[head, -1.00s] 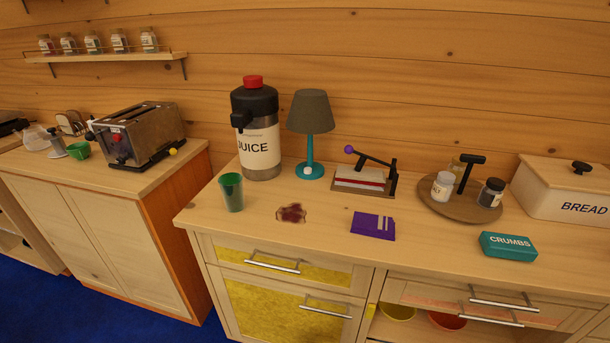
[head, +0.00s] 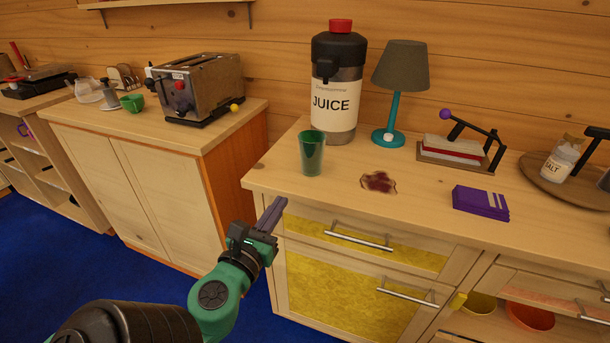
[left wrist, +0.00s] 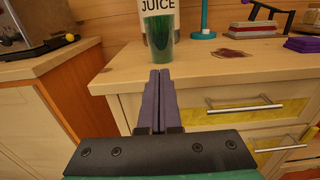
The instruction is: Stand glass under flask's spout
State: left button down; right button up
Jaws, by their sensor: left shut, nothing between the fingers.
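A green glass (head: 311,154) stands upright on the wooden counter near its front left corner. The flask (head: 338,85), labelled JUICE, with a black top and red cap, stands behind it and slightly right. Its black spout (head: 325,68) juts forward at the upper left; the glass stands in front of the flask. My left gripper (head: 276,208) is shut and empty, in front of the counter edge and below the glass. In the left wrist view the shut fingers (left wrist: 160,75) point towards the glass (left wrist: 159,40), apart from it. My right gripper is not in view.
A teal lamp (head: 397,85) stands right of the flask. A dark red stain (head: 378,183) and a purple packet (head: 480,202) lie on the counter (head: 335,195). A toaster (head: 198,88) sits on the separate left cabinet, across a gap.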

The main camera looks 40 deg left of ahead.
aim_at(307, 164)
pick_arm(q)
jog(key=p+x, duration=0.1)
jog(key=x, duration=1.2)
jog(key=shift+w+d+f, duration=0.1)
jog(key=shift+w+f, duration=0.05)
jog(key=shift+w, duration=0.25)
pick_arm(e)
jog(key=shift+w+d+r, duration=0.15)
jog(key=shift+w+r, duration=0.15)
